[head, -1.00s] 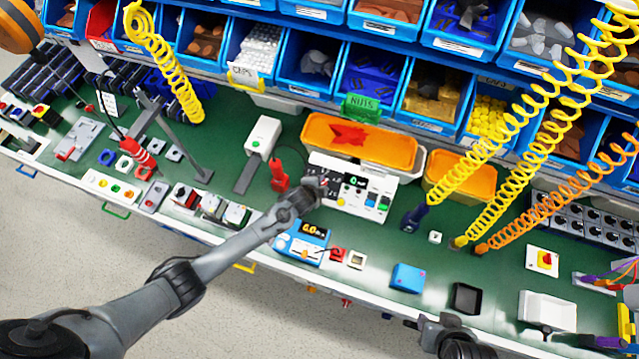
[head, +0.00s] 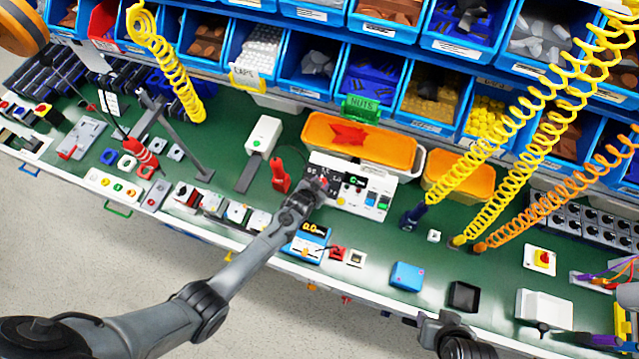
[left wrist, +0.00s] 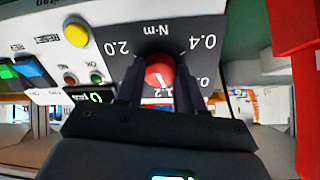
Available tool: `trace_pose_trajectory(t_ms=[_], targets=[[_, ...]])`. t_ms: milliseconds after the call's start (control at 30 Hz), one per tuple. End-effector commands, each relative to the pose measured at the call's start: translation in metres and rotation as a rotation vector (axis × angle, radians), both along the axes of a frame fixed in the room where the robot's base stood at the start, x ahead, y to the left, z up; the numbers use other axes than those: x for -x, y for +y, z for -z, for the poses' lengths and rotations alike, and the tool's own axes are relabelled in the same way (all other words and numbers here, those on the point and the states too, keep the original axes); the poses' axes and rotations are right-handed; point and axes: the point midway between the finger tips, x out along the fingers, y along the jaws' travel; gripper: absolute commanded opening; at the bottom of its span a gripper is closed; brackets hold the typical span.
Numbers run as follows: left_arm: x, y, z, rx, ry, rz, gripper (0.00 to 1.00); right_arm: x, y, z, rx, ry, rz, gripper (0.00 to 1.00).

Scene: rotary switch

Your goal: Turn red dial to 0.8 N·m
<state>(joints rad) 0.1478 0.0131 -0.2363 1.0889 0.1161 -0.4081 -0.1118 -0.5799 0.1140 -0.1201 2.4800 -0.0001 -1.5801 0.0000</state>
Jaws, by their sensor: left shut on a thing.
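The red dial (left wrist: 160,70) sits on the dark scale plate marked N·m (left wrist: 155,40) in the left wrist view. Its white mark points down, toward the partly covered 1.2. The 2.0 and 0.4 figures are clear; the figure at lower right is partly hidden. My left gripper (left wrist: 160,85) has a dark finger on each side of the dial and is shut on it. In the head view my left gripper (head: 320,187) covers the dial at the left end of the white control box (head: 378,205). My right arm's end (head: 448,335) shows at the bottom edge; its fingers are unclear.
A red-handled tool (head: 280,177) stands just left of the control box. An orange tray (head: 395,150) stands behind. Coiled yellow cords hang at right. A tall red object (left wrist: 305,90) edges the left wrist view.

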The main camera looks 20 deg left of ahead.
Motion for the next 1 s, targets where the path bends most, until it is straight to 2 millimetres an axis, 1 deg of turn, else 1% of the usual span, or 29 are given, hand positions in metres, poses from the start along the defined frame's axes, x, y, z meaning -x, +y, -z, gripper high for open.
trace_pose_trajectory(t_ms=[300, 600, 800, 1000], targets=[[0.0008, -0.0014, 0.0006, 0.214, -0.009, -0.213, 0.07, 0.0001, -0.0003, -0.0018, 0.001, 0.000, -0.001, 0.43], [0.0007, -0.0021, 0.0007, 0.390, -0.019, -0.388, 0.07, 0.0003, -0.0021, -0.0021, 0.010, 0.001, -0.006, 0.43], [0.0007, -0.0023, 0.0008, 0.471, -0.023, -0.469, 0.07, 0.0004, -0.0025, -0.0021, 0.011, 0.000, -0.007, 0.43], [0.0006, -0.0020, 0.0009, 0.515, -0.025, -0.515, 0.07, 0.0003, -0.0022, -0.0023, 0.010, 0.001, -0.006, 0.43]])
